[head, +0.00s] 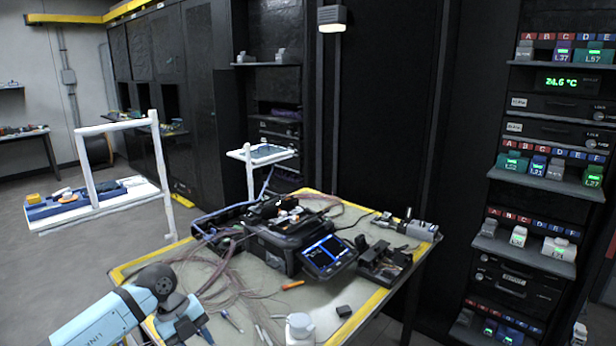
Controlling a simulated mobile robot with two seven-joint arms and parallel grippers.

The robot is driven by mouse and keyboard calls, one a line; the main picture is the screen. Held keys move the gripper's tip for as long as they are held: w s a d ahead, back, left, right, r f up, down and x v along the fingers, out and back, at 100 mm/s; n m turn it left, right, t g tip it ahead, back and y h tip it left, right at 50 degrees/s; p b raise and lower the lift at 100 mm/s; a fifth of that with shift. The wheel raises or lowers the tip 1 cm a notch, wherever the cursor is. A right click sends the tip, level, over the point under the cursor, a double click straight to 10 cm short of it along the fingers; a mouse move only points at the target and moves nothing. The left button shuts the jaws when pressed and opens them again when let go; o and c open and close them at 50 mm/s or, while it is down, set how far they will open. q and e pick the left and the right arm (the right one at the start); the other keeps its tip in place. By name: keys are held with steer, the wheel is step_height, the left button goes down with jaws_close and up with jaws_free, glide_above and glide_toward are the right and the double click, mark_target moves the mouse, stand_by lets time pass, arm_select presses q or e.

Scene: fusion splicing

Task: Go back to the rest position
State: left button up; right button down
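The fusion splicer (290,228) sits on the work table, with its small screen (328,254) lit blue and tilted at its front right. My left arm (125,308) comes in from the lower left over the table's near left corner. Its dark wrist joint (160,280) bends down, and the arm runs out of the bottom of the view. The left gripper's fingers do not show. My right arm and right gripper are not in view.
The table (374,300) has yellow edges and carries loose fibres (215,275), pens, an orange tool (292,285), a black device (384,262) and a white bottle-like item (300,328). A white-framed cart (95,205) stands left. Equipment racks (540,180) stand right. Floor at left is clear.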

arm_select(q)
steer(key=s+d+n+t+h, duration=0.1)
steer(key=s+d+t+h, duration=0.1)
steer(key=s+d+h, duration=0.45)
steer(key=s+d+n+t+h, duration=0.1)
steer(key=s+d+h, duration=0.3)
steer(key=d+h, duration=0.4)
steer(key=s+a+f+n+t+y, duration=0.45)
steer(key=s+f+n+y, duration=0.45)
steer(key=n, duration=0.3)
steer(key=s+a+f+n+t+y, duration=0.4)
steer(key=s+a+f+n+y, duration=0.25)
steer(key=s+f+n, duration=0.35)
step_height(320, 180, down, 7)
steer(key=w+d+n+b, duration=0.2)
steer(key=b, duration=0.8)
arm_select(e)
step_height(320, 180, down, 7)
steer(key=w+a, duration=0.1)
arm_select(q)
step_height(320, 180, up, 15)
steer(key=a+p, duration=0.1)
steer(key=p, duration=1.7)
steer(key=shift+s+a+m, duration=0.25)
steer(key=shift+a+m, duration=0.1)
steer(key=shift+m, duration=0.05)
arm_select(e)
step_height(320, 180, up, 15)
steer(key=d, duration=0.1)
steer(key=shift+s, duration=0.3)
